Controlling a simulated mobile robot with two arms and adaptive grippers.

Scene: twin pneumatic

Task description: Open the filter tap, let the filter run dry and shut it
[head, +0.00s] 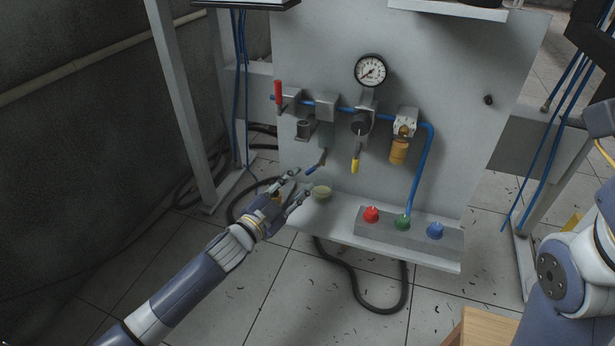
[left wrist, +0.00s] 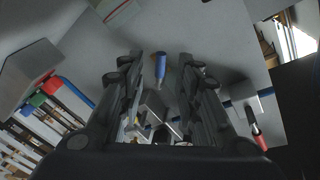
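The filter (head: 325,135) is a grey unit on the upright panel, left of the gauge. A small tap with a blue handle (head: 315,168) hangs under it, the handle slanting down to the left. My left gripper (head: 301,183) is open and empty, just below and left of that handle, apparently apart from it. In the left wrist view the blue handle (left wrist: 160,68) shows between the spread fingers (left wrist: 160,58), beyond them. A pale green cup (head: 321,191) sits on the ledge under the tap. My right gripper is out of view; only its arm shows at the right.
A yellow-handled tap (head: 355,163) hangs right of the filter, near an amber bowl (head: 399,151). A red lever (head: 278,92) and blue pipe (head: 428,165) are on the panel. Red (head: 371,213), green (head: 402,222) and blue (head: 435,231) buttons sit on a box at lower right.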

